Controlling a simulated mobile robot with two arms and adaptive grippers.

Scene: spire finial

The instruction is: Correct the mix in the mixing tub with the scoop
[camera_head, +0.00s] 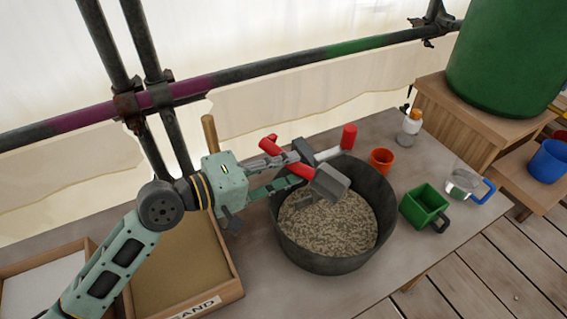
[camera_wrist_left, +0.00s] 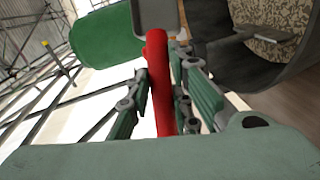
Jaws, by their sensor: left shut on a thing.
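The scoop has a red handle (camera_head: 270,143) and a grey box-shaped head (camera_head: 331,183). My left gripper (camera_head: 300,160) is shut on the handle and holds the scoop over the back of the mixing tub. In the left wrist view the red handle (camera_wrist_left: 160,85) runs between the fingers, with part of the grey head (camera_wrist_left: 155,14) beyond. I cannot see what the head holds. The black mixing tub (camera_head: 327,263) stands on the table with a grainy grey-beige mix (camera_head: 325,228) inside. My right gripper is not in view.
A second red handle (camera_head: 349,137) shows at the tub's back rim. A sand tray (camera_head: 190,297) stands left. An orange cup (camera_head: 381,159), a green square container (camera_head: 424,207), a clear jug (camera_head: 463,185) and a bottle (camera_head: 408,129) stand right. Scaffold poles (camera_head: 230,83) cross behind.

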